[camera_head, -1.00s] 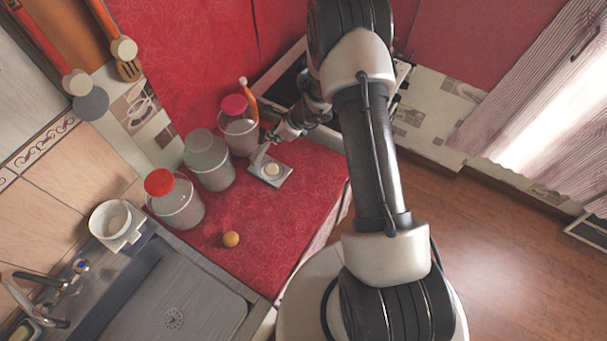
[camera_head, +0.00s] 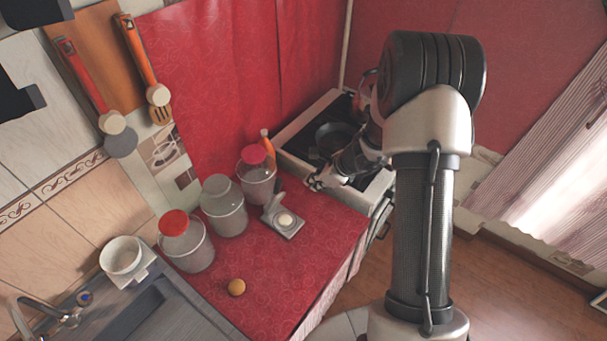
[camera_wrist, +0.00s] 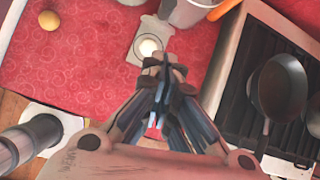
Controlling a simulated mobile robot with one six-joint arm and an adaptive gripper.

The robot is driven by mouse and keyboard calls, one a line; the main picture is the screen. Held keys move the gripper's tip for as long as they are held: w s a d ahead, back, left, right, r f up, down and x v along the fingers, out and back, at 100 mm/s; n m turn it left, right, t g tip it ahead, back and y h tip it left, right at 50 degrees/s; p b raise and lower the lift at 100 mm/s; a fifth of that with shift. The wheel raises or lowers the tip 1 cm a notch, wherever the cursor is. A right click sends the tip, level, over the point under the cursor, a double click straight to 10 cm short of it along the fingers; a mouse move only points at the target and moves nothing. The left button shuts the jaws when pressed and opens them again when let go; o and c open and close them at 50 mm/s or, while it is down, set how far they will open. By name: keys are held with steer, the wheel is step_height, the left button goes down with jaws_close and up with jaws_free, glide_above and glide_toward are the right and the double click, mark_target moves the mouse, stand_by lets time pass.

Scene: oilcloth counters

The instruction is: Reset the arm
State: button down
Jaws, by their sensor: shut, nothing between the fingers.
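My gripper (camera_head: 314,183) is at the far right end of the red counter (camera_head: 315,225), beside the stove, in the head view. In the wrist view my gripper (camera_wrist: 163,68) points down over the counter with its fingers together and nothing between them. A small light stand with a round pale disc (camera_head: 284,221) is left of the gripper in the head view. It also shows just beyond the fingertips in the wrist view (camera_wrist: 147,46).
Several lidded jars (camera_head: 225,210) line the counter's back. An orange ball-like item (camera_head: 236,287) lies near the front. A stove (camera_head: 300,135) with a dark pan (camera_head: 335,138) stands beyond the counter. A white cup (camera_head: 122,256) is by the sink. Bare counter lies right of the ball.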

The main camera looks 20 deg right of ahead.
steer(key=shift+a+r, duration=0.1)
steer(key=s+a+r+n+g+b, duration=0.1)
steer(key=s+a+r+n+b, duration=0.8)
steer(key=s+r+n, duration=0.4)
steer(key=s+d+n+h+b, duration=0.2)
steer(key=s+n+h+b, duration=0.2)
steer(key=s+n, duration=0.9)
steer(key=s+f+b, duration=0.1)
steer(key=s+b, duration=0.1)
steer(key=s, duration=0.2)
steer(key=shift+s+d+n+b, duration=0.2)
steer(key=shift+s+n+b, duration=0.1)
